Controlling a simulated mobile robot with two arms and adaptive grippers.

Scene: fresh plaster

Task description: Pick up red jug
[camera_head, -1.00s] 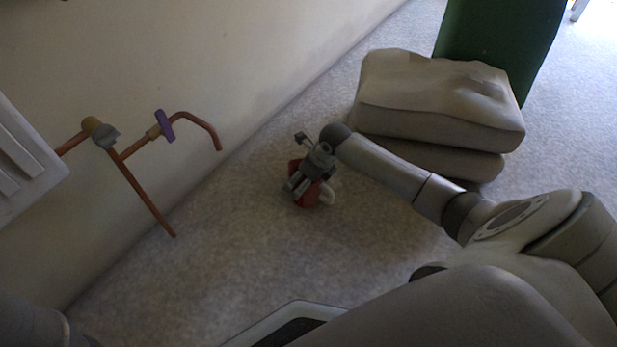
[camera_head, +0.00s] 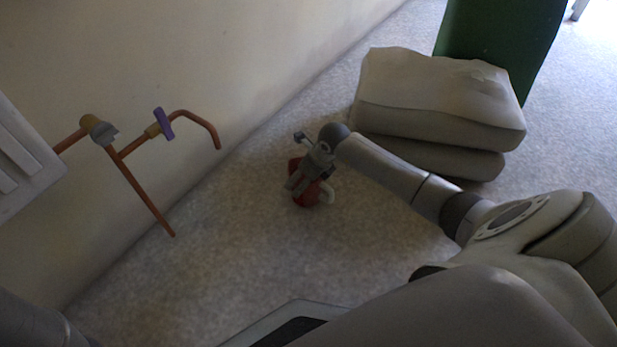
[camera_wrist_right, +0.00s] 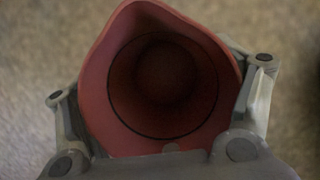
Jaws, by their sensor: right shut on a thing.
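The red jug (camera_head: 307,197) is on the speckled floor near the wall in the head view, partly hidden under my right gripper. The fingers of my right gripper (camera_wrist_right: 160,110) lie on both sides of the jug. I cannot tell whether the jug touches the floor. My left gripper is not in view.
Two stacked sacks (camera_head: 440,98) lie behind my right forearm, with a green panel (camera_head: 500,40) behind them. Copper pipes with a purple handle (camera_head: 163,123) stand out along the wall (camera_head: 230,60). The floor (camera_head: 215,250) left of the jug is clear.

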